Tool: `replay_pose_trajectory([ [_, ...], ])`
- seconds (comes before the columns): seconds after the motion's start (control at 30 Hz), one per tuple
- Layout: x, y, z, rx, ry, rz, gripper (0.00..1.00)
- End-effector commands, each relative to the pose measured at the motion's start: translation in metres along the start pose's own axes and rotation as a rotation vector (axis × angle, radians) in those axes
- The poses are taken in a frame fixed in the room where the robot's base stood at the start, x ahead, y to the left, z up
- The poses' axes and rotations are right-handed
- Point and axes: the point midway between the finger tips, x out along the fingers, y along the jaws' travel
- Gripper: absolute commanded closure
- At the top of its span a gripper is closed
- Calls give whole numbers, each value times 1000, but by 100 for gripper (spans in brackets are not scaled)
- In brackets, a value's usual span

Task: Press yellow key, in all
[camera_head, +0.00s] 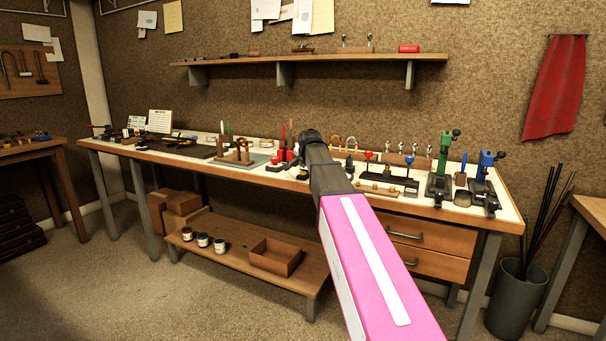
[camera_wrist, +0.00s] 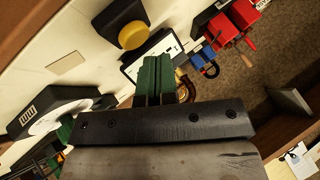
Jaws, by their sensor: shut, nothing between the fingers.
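A round yellow key (camera_wrist: 133,35) sits on a dark block on the white bench top in the wrist view. My gripper (camera_wrist: 157,60) shows there with its two green fingers together and nothing between them. The fingertips are below and a little right of the yellow key in that picture, apart from it, and overlap a white dark-edged plate. In the head view my gripper (camera_head: 311,138) is over the middle of the long workbench (camera_head: 478,219). Its fingers are not clear there, and I cannot make out the yellow key in that view.
In the wrist view, a black device with a white round face (camera_wrist: 48,118) lies left of the fingers. Red blocks (camera_wrist: 224,31) and a blue padlock (camera_wrist: 209,70) lie to the right. In the head view, green (camera_head: 442,170) and blue (camera_head: 484,180) upright tools stand at the bench's right end.

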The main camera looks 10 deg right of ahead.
Motion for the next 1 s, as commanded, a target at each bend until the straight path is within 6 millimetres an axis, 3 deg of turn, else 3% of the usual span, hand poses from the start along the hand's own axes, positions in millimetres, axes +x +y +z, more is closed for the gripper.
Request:
replay_pose_trajectory([
  [1.0, 8, 6, 6, 0, 0, 0, 100],
])
